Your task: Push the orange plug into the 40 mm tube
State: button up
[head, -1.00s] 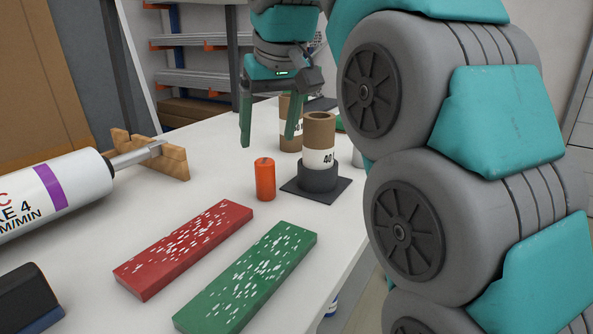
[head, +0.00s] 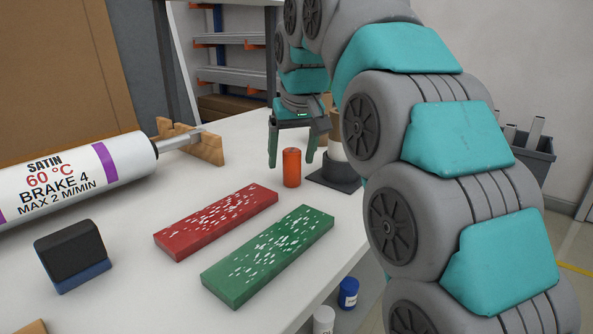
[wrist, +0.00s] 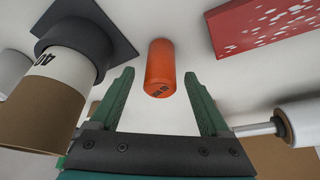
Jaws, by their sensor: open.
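The orange plug (head: 291,167) stands upright on the white table, and it also shows in the wrist view (wrist: 160,68) just beyond and between the fingertips. My gripper (head: 292,164) is open and empty, with its green fingers spread behind the plug; in the wrist view my gripper (wrist: 158,75) points at the plug. The 40 mm tube (wrist: 44,100) is brown cardboard with a white label band reading 40, standing in a black holder (wrist: 88,32). In the head view the holder (head: 338,174) is partly visible and the tube is mostly hidden by my arm.
A red speckled block (head: 217,222) and a green one (head: 268,256) lie in front of the plug. A large labelled roller (head: 75,180) lies at left, with wooden supports (head: 190,140) at its end. A dark block (head: 73,256) stands front left. The table's right edge is close.

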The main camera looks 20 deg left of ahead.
jog(key=shift+r, duration=0.1)
grip_shut()
dwell(0.5)
